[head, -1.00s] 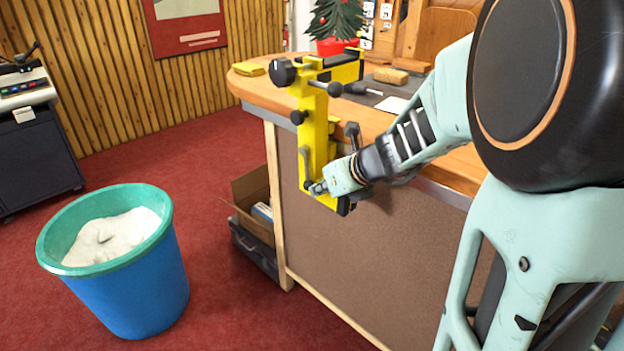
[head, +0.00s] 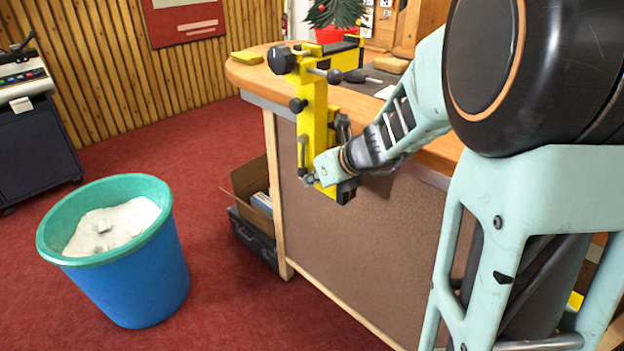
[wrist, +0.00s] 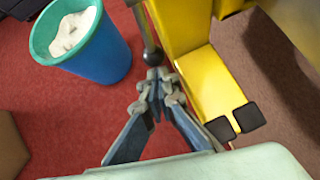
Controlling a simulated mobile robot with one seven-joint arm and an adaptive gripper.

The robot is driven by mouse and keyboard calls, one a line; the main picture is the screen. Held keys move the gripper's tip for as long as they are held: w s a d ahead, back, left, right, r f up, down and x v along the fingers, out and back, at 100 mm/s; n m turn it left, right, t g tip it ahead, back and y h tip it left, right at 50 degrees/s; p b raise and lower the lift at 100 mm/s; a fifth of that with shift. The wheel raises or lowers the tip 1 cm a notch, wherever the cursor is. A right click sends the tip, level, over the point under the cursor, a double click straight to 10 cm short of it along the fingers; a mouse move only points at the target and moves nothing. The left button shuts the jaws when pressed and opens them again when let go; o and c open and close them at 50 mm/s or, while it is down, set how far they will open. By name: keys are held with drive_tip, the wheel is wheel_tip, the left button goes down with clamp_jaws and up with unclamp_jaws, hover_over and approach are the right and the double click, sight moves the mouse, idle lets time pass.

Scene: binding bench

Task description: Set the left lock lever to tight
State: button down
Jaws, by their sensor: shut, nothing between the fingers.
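The yellow clamp frame (head: 314,112) stands upright at the end of the bench. The left lock lever (head: 303,153) is a thin dark handle on the left side of its lower part, hanging roughly straight down. In the wrist view the lever's ball end (wrist: 151,56) lies just beyond my fingertips; I cannot tell whether they touch. My gripper (head: 309,180) is at the lower end of the lever, in front of the clamp's foot. In the wrist view my gripper (wrist: 160,76) is shut with its tips together and empty. A second dark lever (head: 343,128) is on the clamp's right side.
A blue bin with a green rim (head: 60,238) stands on the red floor at left. An open cardboard box (head: 245,183) sits by the bench leg. The wooden bench top (head: 250,78) holds a yellow block, a red-potted tree and tools.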

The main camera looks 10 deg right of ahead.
drive_tip(key=shift+r, duration=0.1)
drive_tip(key=v, duration=0.7)
drive_tip(key=shift+s, duration=0.15)
drive_tip(key=shift+d+r, duration=0.1)
